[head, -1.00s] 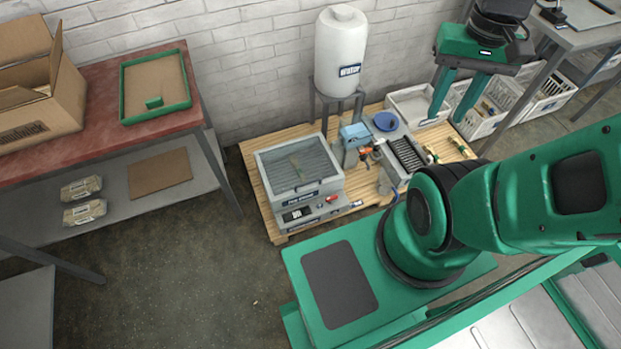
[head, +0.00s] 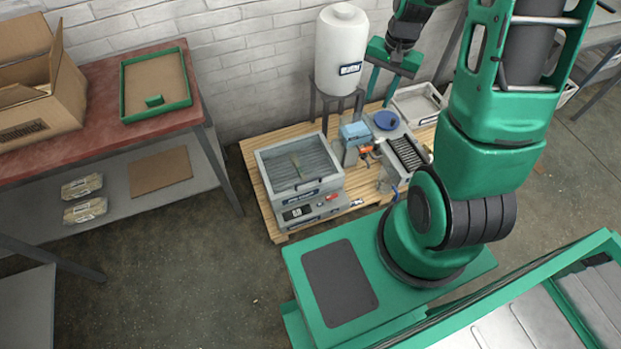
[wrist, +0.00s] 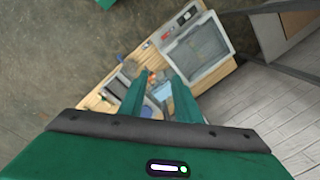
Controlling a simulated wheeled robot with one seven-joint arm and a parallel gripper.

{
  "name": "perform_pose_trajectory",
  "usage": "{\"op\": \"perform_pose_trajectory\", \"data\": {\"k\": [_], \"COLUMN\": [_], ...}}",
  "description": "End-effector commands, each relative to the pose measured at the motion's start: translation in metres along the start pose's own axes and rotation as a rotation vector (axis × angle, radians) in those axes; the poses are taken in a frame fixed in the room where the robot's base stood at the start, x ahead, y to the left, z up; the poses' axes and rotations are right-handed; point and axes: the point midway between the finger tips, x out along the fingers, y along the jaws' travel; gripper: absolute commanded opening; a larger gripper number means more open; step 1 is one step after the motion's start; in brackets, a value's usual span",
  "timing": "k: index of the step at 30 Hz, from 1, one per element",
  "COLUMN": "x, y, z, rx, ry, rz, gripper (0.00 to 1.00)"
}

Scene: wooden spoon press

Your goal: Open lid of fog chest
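The fog chest, a grey box (head: 299,208) with a label and a small display on its front, stands at the left end of a wooden pallet. Its clear framed lid (head: 315,165) is down, and a pale slender thing shows dimly through it. The chest also shows at the upper right of the wrist view (wrist: 197,50). My gripper (head: 378,100) is empty, pointing down behind and to the right of the chest, well apart from it. In the wrist view its two green fingers (wrist: 160,80) are spread apart over the pallet.
A white tank (head: 341,55) on a stand rises behind the chest. A small blue-topped device (head: 355,131), a blue bowl (head: 386,120) and a ribbed grey unit (head: 407,153) stand right of it. A red-topped table (head: 105,85) is at left; floor between is clear.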

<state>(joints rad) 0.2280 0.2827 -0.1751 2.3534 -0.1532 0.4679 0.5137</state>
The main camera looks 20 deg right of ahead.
Motion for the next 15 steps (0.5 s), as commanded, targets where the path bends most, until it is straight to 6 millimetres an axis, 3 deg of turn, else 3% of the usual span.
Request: {"op": "perform_pose_trajectory", "data": {"k": [1, 7, 15], "x": [0.021, 0.092, 0.195], "y": [-0.007, -0.039, -0.07], "z": [-0.003, -0.013, -0.007], "rx": [0.021, 0.125, 0.298], "ry": [-0.015, -0.049, -0.115], "rz": [-0.006, -0.061, -0.136], "gripper": [0.3, 0.3, 0.3]}}
